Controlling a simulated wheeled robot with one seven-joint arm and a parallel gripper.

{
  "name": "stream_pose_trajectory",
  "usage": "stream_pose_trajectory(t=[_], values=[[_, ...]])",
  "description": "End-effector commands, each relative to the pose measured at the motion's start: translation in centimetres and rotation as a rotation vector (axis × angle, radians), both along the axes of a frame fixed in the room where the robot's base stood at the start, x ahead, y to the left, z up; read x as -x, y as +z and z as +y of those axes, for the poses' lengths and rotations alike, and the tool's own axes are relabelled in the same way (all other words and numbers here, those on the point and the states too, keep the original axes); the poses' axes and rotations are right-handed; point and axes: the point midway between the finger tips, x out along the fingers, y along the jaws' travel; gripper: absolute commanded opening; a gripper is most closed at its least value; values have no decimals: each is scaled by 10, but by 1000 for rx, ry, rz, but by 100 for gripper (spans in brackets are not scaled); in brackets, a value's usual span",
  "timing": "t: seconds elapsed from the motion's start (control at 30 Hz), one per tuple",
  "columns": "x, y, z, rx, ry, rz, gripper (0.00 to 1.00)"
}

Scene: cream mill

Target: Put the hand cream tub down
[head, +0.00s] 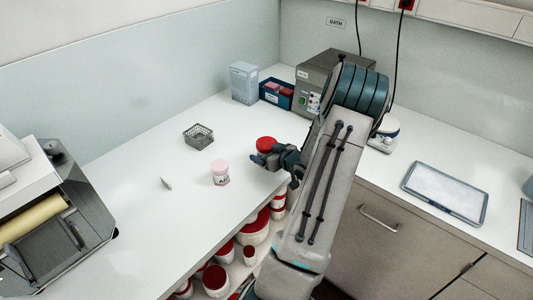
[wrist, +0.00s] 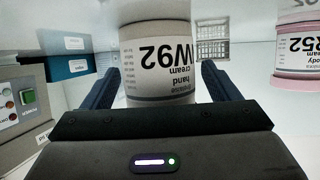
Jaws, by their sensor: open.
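My gripper (wrist: 165,88) is open, with a finger on each side of the tub. A gap shows beside the tub, clearer on the right. The tub looks upright on the counter; its base is hidden in the head view.
A pink-lidded body cream tub (head: 220,173) stands left of my gripper. A wire basket (head: 198,137), a small white object (head: 166,184), a blue box (head: 277,93) and a grey machine (head: 318,80) are on the counter (head: 150,240). Red-lidded tubs (head: 255,227) fill the shelf below.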

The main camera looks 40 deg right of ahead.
Motion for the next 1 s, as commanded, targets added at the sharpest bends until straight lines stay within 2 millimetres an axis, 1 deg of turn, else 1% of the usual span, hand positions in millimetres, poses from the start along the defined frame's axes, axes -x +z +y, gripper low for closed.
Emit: stream_pose_trajectory(t=[0.17, 0.4, 0.5, 0.6, 0.73, 0.87, 0.93, 1.0], values=[[30, 10, 2, 2, -6, 2, 82], [78, 31, 7, 3, -4, 2, 82], [92, 37, 9, 1, -4, 1, 82], [102, 41, 10, 2, -2, 1, 82], [108, 44, 12, 0, -2, 1, 82], [108, 45, 12, 1, -1, 2, 82], [104, 47, 13, 12, -3, 15, 82], [96, 50, 15, 37, -7, 48, 82]])
